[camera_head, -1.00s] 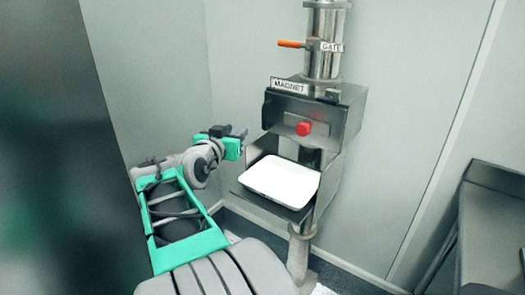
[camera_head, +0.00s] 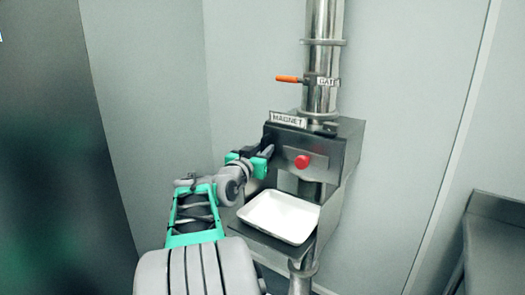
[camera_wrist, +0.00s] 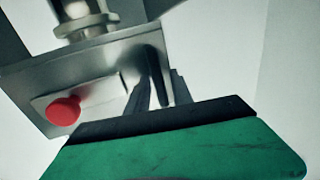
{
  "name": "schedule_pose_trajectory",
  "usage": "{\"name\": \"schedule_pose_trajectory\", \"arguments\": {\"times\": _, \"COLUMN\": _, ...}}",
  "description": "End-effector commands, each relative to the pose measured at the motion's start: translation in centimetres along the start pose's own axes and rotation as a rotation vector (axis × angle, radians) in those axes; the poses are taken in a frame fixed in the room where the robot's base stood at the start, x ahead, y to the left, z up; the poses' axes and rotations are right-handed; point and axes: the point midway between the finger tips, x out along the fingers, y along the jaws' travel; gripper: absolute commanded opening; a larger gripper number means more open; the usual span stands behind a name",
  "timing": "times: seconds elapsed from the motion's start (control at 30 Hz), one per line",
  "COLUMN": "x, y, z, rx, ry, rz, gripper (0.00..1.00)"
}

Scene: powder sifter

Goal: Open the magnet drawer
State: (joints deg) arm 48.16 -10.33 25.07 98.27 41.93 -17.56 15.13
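The magnet drawer (camera_head: 287,149) is a grey metal front with a red round knob (camera_head: 302,161), under a "MAGNET" label (camera_head: 288,119). It looks flush with its housing. The red knob also shows in the wrist view (camera_wrist: 63,111), left of my fingers. My gripper (camera_head: 267,151) is just left of the drawer front in the head view, apart from the knob. In the wrist view, my dark fingers (camera_wrist: 157,80) point toward the housing's right part and look close together.
A white tray (camera_head: 280,217) sits on a metal shelf below the drawer. Above is a steel pipe (camera_head: 322,65) with an orange gate handle (camera_head: 287,79). A grey table (camera_head: 497,230) stands at the right. Walls close off the back.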

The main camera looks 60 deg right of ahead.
Motion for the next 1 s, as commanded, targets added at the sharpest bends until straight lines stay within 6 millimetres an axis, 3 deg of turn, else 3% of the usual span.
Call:
{"name": "schedule_pose_trajectory", "arguments": {"times": 0.3, "x": -0.03, "y": -0.01, "z": 0.00, "rx": 0.000, "ry": 0.000, "rz": 0.000, "gripper": 0.00}}
{"name": "schedule_pose_trajectory", "arguments": {"times": 1.0, "x": -0.03, "y": 0.00, "z": 0.02, "rx": 0.000, "ry": -0.001, "rz": 0.000, "gripper": 0.00}}
